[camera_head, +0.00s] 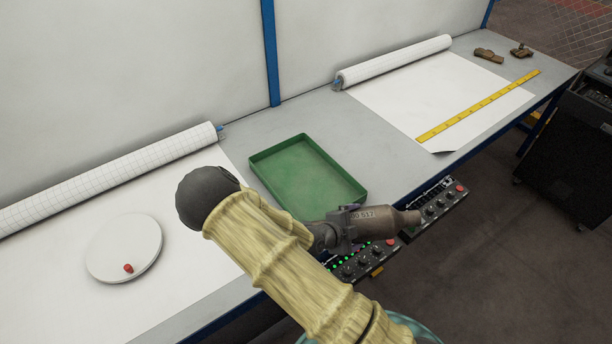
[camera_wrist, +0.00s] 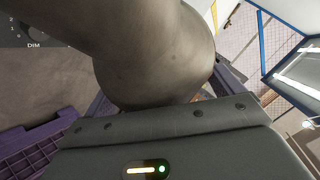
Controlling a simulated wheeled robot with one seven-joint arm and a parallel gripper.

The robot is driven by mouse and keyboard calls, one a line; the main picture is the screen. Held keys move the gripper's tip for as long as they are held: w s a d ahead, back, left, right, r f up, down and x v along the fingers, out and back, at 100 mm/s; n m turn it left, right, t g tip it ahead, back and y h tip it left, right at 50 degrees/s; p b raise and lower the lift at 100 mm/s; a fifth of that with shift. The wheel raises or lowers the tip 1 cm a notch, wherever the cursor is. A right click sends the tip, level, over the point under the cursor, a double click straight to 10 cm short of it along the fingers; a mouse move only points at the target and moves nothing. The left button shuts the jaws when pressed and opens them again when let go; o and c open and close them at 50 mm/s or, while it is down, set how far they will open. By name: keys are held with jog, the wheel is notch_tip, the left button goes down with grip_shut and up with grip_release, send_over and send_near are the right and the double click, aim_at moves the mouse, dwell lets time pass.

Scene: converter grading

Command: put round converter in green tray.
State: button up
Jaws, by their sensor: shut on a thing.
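The round converter (camera_head: 382,224) is a brown-grey metal can with a tapering end and a small label, lying roughly level. My gripper (camera_head: 350,228) is shut on it and holds it near the bench's front edge, just in front of the green tray. In the wrist view the converter (camera_wrist: 150,50) fills the upper middle, close against my gripper. The green tray (camera_head: 352,181) is an empty shallow box on the bench, beyond my gripper. My arm and the converter overlap its near side in the picture, hiding part of its front rim.
Control boxes with knobs (camera_head: 440,207) hang along the bench's front edge. A white disc (camera_head: 105,255) with a red piece on it lies at left. Paper rolls, a yellow ruler (camera_head: 480,106) and small brown parts (camera_head: 488,55) lie elsewhere. Purple slatted plastic (camera_wrist: 35,150) shows in the wrist view.

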jog(key=shift+w+d+r, duration=0.15)
jog(key=shift+w, duration=0.2)
jog(key=shift+s+d, duration=0.15)
jog(key=shift+s, duration=0.05)
